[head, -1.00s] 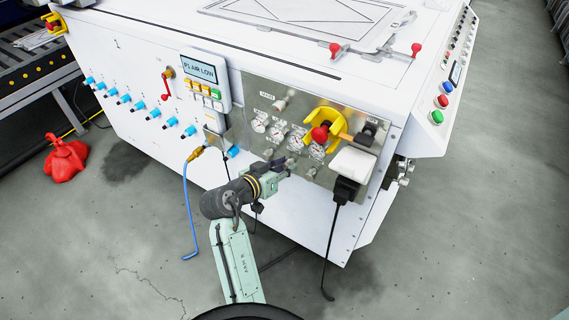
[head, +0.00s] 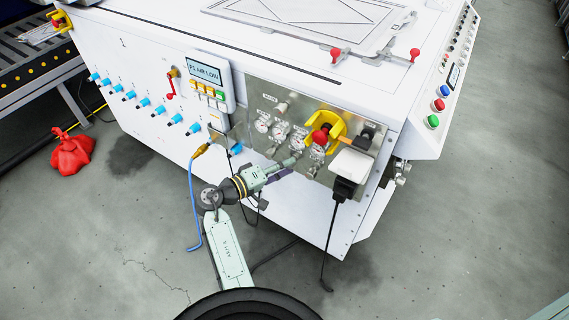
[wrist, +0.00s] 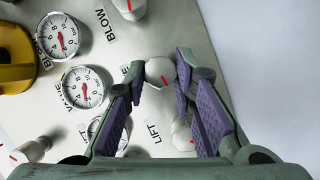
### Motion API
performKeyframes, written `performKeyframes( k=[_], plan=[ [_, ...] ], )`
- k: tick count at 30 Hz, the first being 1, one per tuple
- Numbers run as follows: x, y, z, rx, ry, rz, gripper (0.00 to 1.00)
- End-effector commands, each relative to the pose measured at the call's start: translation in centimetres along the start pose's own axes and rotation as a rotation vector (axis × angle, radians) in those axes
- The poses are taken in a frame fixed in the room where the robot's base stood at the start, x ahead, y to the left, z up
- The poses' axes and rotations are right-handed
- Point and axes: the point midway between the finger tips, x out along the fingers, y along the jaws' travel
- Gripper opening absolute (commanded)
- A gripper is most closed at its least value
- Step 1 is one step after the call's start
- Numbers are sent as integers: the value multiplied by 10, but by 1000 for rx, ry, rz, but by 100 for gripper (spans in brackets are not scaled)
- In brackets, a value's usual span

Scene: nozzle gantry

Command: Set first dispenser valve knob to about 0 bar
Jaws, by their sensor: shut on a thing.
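My gripper (wrist: 160,78) is shut on a round white knob (wrist: 160,70) with a short red mark, its two purple-padded fingers on either side of the knob. The mark sits slanted toward the picture's lower right. A second white knob (wrist: 183,132) sits below it, partly hidden by a finger, beside a LIFT label (wrist: 154,132). In the head view my gripper (head: 292,162) reaches the lower part of the metal panel (head: 255,100); the knob is too small to make out there. I cannot tell which knob belongs to the first dispenser.
Several gauges with red needles, such as one gauge (wrist: 82,88), sit left of my fingers. A yellow guard with a red knob (head: 320,135) and a white box with a black plug (head: 352,165) are to the right. A blue hose (head: 192,215) hangs at left.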

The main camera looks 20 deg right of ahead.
Motion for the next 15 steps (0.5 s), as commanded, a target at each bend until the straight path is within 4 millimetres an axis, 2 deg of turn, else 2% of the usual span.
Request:
performKeyframes(
  k=[15],
  plan=[
    [0,-4,1,-424,-2,175,0]
  ],
)
